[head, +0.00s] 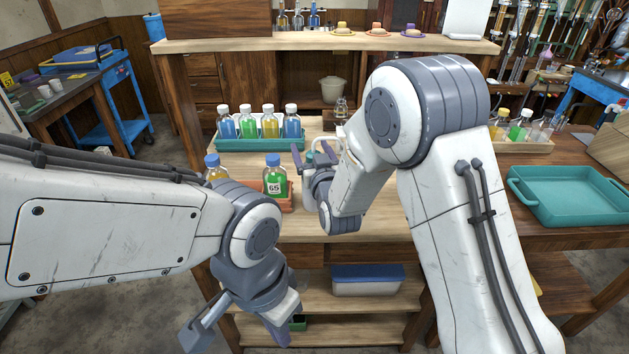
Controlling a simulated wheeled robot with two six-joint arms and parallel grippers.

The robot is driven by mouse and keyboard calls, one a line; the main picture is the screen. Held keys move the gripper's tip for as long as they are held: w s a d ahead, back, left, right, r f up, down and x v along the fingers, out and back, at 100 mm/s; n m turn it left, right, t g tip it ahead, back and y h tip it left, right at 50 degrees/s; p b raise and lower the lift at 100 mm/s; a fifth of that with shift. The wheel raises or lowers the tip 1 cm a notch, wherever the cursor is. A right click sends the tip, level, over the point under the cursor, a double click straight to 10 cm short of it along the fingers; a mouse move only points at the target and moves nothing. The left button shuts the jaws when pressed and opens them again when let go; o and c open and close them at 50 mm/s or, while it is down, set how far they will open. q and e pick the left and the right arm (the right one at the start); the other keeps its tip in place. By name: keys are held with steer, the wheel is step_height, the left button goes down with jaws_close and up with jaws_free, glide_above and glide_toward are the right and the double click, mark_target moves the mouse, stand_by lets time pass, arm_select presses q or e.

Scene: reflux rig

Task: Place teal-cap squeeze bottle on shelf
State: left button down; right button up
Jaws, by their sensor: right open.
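A small teal piece (309,157) shows between the fingers of my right gripper (311,158). It looks like the cap of the squeeze bottle, but the gripper and arm hide the rest. My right gripper is open over the wooden table (300,228), with its fingers around or just in front of the teal piece; I cannot tell which. My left gripper (240,325) is open and empty, low in front of the table's lower shelves (316,290). A raised wooden shelf (240,45) runs along the back.
A bottle labelled 65 (274,181) sits in an orange holder near my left arm. A blue-lidded box (367,281) is on a lower shelf. A teal tray (570,197) lies at right.

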steer(key=c, duration=1)
steer(key=shift+o, duration=0.2)
steer(key=shift+r, duration=0.25)
